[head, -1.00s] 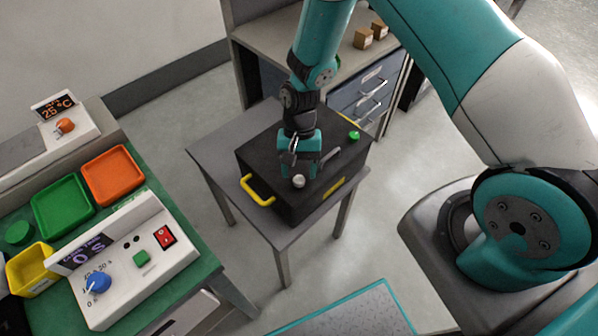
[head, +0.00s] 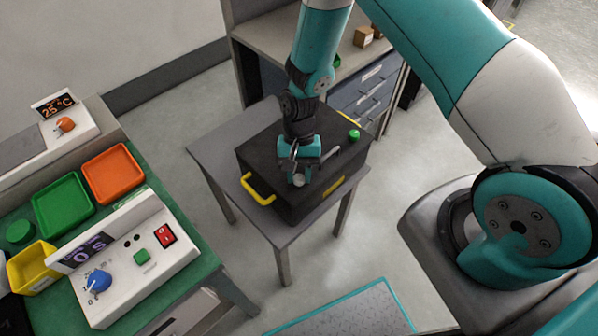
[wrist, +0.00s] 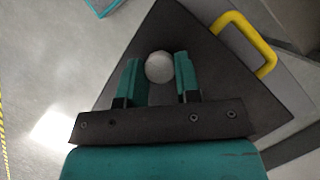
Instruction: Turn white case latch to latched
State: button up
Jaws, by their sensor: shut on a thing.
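The white case latch (head: 299,179) is a small round white knob on the top of a black case (head: 262,157), near its front edge. In the wrist view the latch (wrist: 159,67) shows as a pale disc between the two teal fingers. My gripper (wrist: 160,76) is shut on the latch from above, one finger on each side; it also shows in the head view (head: 299,176). The fingers partly hide the latch in the head view. I cannot read whether the latch is turned to latched.
The case stands on a grey table (head: 215,152). It has a yellow handle (head: 257,190), which also shows in the wrist view (wrist: 262,58), and a green knob (head: 354,134). A green bench at the left holds a control box (head: 130,270) and coloured trays (head: 113,174).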

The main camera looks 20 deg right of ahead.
jog(key=n, duration=0.2)
jog(key=n+h, duration=0.1)
jog(key=n, duration=0.1)
jog(key=shift+a+h, duration=0.15)
jog(key=shift+h, duration=0.15)
jog(key=n, duration=0.2)
jog(key=n+h+b, duration=0.1)
jog(key=n, duration=0.1)
jog(key=shift+a+n+h, duration=0.1)
jog(key=shift+n+h, duration=0.2)
jog(key=n, duration=0.2)
jog(key=n+h, duration=0.1)
jog(key=n, duration=0.1)
jog(key=shift+a+n+t+h, duration=0.1)
jog(key=shift+n+t+h, duration=0.2)
jog(key=shift+s+n+t+h, duration=0.1)
jog(key=shift+n+t+h, duration=0.25)
jog(key=shift+n, duration=0.75)
jog(key=shift+n+t+h, duration=0.15)
jog(key=shift+n+t, duration=0.3)
jog(key=shift+n, duration=0.65)
jog(key=o, duration=0.9)
